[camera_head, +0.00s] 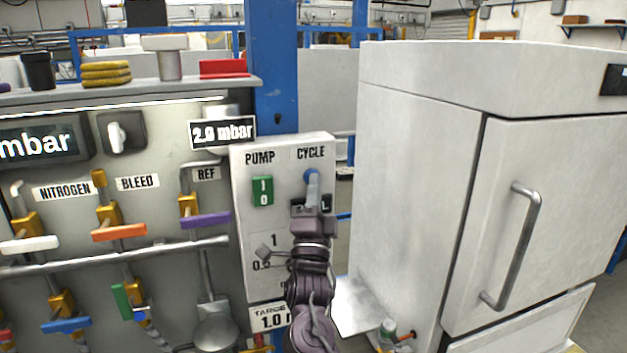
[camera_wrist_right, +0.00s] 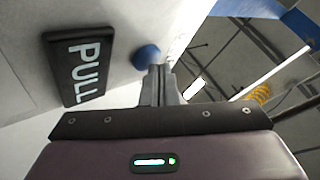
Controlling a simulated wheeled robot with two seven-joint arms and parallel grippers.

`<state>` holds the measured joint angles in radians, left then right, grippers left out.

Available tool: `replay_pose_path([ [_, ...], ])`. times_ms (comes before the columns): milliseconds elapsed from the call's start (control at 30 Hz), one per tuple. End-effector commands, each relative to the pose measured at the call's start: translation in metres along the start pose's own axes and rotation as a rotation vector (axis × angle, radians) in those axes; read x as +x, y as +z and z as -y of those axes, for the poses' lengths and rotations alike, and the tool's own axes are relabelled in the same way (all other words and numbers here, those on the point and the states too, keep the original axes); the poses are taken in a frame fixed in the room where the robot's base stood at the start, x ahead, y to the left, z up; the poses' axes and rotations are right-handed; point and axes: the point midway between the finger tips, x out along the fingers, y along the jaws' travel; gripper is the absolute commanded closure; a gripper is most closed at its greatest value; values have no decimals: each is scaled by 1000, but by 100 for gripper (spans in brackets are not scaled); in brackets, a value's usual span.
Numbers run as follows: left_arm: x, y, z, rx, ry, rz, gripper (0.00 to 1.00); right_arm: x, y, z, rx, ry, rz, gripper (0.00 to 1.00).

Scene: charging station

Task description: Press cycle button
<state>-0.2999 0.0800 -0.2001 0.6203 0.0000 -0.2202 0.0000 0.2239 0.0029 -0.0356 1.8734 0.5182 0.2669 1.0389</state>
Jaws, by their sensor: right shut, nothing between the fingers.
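The blue round cycle button (camera_head: 311,175) is on the white control box (camera_head: 242,215), under the word CYCLE. It also shows in the right wrist view (camera_wrist_right: 146,57). My right gripper (camera_head: 313,181) is shut and empty, with its fingertips at the button in the head view. In the right wrist view the fingertips (camera_wrist_right: 160,70) overlap the lower right edge of the button; I cannot tell whether they touch it. My left gripper is not in view.
A green pump switch (camera_head: 262,190) is left of the button. A black PULL label (camera_wrist_right: 79,66) is beside it in the wrist view. Valves with coloured handles (camera_head: 119,232) fill the panel at left. A large white cabinet (camera_head: 420,150) stands at right.

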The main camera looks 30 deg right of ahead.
Motion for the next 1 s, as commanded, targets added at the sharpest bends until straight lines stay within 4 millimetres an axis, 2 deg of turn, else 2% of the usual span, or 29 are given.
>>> replay_pose_path([
  [1000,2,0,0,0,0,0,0,-14,-9,9,1,0,1,100],
])
